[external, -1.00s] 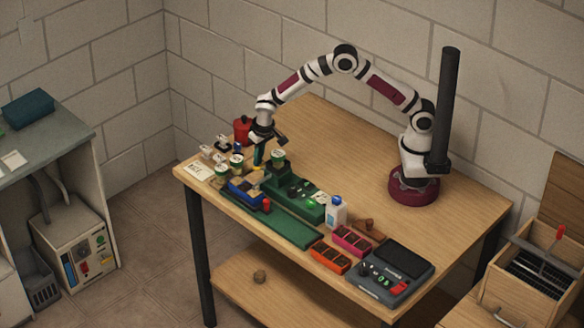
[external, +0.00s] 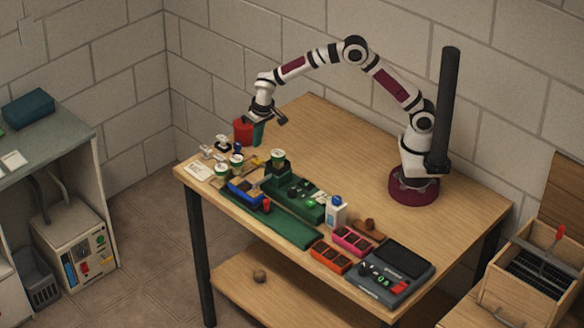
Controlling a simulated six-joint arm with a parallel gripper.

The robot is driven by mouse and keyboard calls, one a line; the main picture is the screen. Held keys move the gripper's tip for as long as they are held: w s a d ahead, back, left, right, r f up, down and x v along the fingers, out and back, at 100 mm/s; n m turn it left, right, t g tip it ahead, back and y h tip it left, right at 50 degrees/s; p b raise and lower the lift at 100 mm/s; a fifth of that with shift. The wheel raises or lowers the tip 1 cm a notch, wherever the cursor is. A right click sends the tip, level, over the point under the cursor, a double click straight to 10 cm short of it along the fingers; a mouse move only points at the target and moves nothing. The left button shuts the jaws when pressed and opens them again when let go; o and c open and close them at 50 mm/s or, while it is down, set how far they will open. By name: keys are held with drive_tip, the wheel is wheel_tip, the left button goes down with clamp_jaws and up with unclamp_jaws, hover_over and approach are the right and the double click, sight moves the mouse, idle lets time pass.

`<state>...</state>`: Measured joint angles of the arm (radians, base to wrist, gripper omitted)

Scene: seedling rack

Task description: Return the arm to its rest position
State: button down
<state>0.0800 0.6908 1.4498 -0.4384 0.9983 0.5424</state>
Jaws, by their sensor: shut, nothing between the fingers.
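My gripper (external: 277,120) is in the external view, at the end of my arm, which arches from its base on the right of the table to the left. It is shut and empty. It hangs above the back left part of the wooden table (external: 340,150), close to a red container (external: 242,131) and a dark green item (external: 259,132). I cannot tell the exact gap between the gripper and these things.
A green rack (external: 295,190) with several small items stands below and in front of my gripper. White-and-green cups (external: 278,156), a blue tray (external: 245,189), a white bottle (external: 336,211), orange (external: 330,257) and pink (external: 352,240) trays and a grey device (external: 392,270) line the front. The table's back middle is clear.

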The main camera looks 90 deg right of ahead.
idle(0.3)
drive_tip(key=s+a+r, duration=0.3)
drive_tip(key=s+r, duration=0.4)
drive_tip(key=s, duration=0.3)
drive_tip(key=s+a+r+n+g+y, duration=0.1)
drive_tip(key=s+a, duration=0.2)
drive_tip(key=s, duration=1)
drive_tip(key=s+a+r+n+y, duration=0.1)
drive_tip(key=s+a, duration=0.3)
drive_tip(key=s, duration=0.9)
drive_tip(key=shift+s+a+n+g+y, duration=0.2)
drive_tip(key=shift+s+n+g+y, duration=0.2)
drive_tip(key=shift+n+y, duration=0.3)
